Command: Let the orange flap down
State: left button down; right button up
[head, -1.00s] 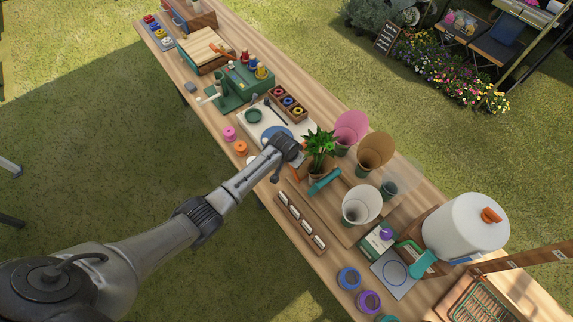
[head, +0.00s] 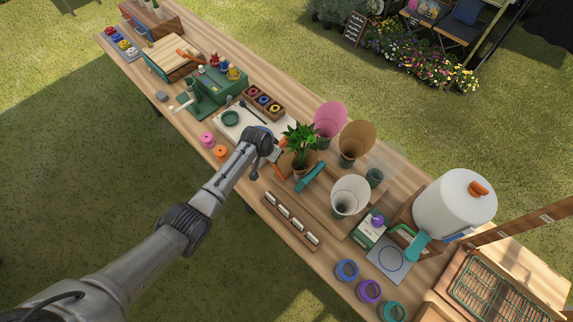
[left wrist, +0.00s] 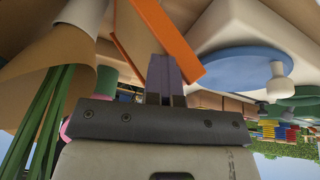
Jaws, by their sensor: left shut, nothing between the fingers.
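The orange flap (head: 281,145) shows as a tilted orange strip just right of my left gripper's wrist in the head view, beside the potted plant. In the left wrist view the flap (left wrist: 170,42) is a slanted orange board right at the fingertips. My left gripper (left wrist: 163,68) is shut and empty, its fingers close against the flap's edge; I cannot tell whether they touch. In the head view my left wrist hides the fingers and part of the white board. A blue disc with a white knob (left wrist: 243,62) lies right of the flap in the wrist view. My right gripper is not in view.
The potted plant (head: 300,140) stands close right of the flap, with its leaves (left wrist: 40,120) near my gripper. Paper cones (head: 357,138) and a white cone (head: 350,193) stand further right. A pink ring (head: 207,139) and orange ring (head: 220,152) lie left of my wrist.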

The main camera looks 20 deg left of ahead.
pick_arm(q)
jog(key=shift+s+a+f, duration=0.15)
jog(key=shift+a+f, duration=0.05)
jog(key=d+r+p, duration=0.1)
jog(key=r+p, duration=0.1)
jog(key=p, duration=0.1)
jog(key=d+r+p, duration=0.1)
jog(key=r+p, duration=0.1)
jog(key=shift+s+d, duration=0.35)
jog(key=shift+s, duration=0.05)
jog(key=v, duration=0.9)
jog(key=shift+a, duration=0.3)
jog(key=shift+r, duration=0.1)
